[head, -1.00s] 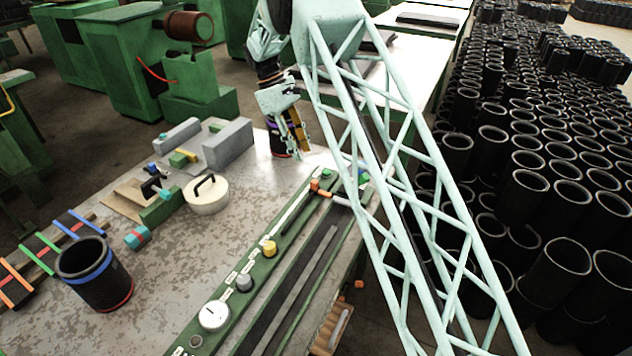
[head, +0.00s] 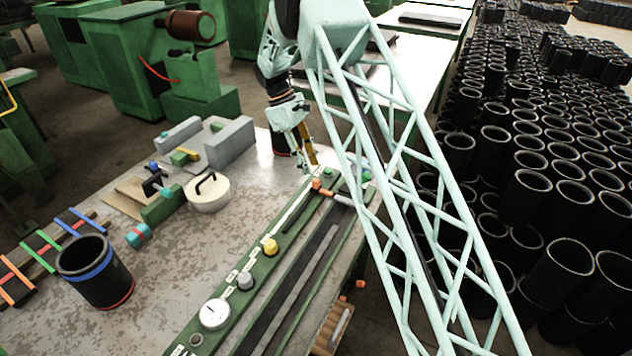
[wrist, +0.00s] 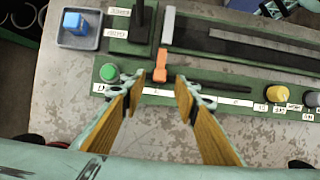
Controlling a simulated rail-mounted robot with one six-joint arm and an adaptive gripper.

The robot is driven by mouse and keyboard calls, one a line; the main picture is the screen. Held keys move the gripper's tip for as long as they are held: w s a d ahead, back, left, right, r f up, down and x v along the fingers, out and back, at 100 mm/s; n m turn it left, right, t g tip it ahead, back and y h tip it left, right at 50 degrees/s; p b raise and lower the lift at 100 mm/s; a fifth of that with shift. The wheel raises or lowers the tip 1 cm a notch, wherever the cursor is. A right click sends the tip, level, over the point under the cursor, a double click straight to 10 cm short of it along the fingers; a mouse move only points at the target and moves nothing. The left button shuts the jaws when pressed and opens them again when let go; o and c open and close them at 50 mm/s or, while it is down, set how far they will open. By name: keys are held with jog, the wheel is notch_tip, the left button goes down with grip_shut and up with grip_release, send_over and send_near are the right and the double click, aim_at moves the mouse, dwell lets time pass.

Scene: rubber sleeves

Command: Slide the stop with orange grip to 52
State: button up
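The orange grip (head: 317,185) of the stop sits near the far end of a dark slot in the green panel (head: 262,262). A pale bar runs from the grip across the panel's rails. In the wrist view the orange grip (wrist: 160,66) is upright in the picture, just ahead of and between my fingertips. My gripper (wrist: 159,88) is open and empty, with yellow-padded fingers apart on either side. In the head view my gripper (head: 309,163) hangs just beyond the grip, apart from it as far as I can see. Scale labels (wrist: 160,90) beside the slot are too small to read.
A green button (wrist: 109,72) lies left of the grip in the wrist view. A yellow knob (wrist: 277,94) and a grey knob (wrist: 312,99) stand to the right. A dial (head: 214,314) is at the panel's near end. A black sleeve (head: 94,273) stands on the table.

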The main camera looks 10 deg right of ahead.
aim_at(316, 179)
jog(key=shift+b+x, duration=0.3)
jog(key=shift+x, duration=3.45)
jog(key=shift+a, duration=0.1)
grip_shut()
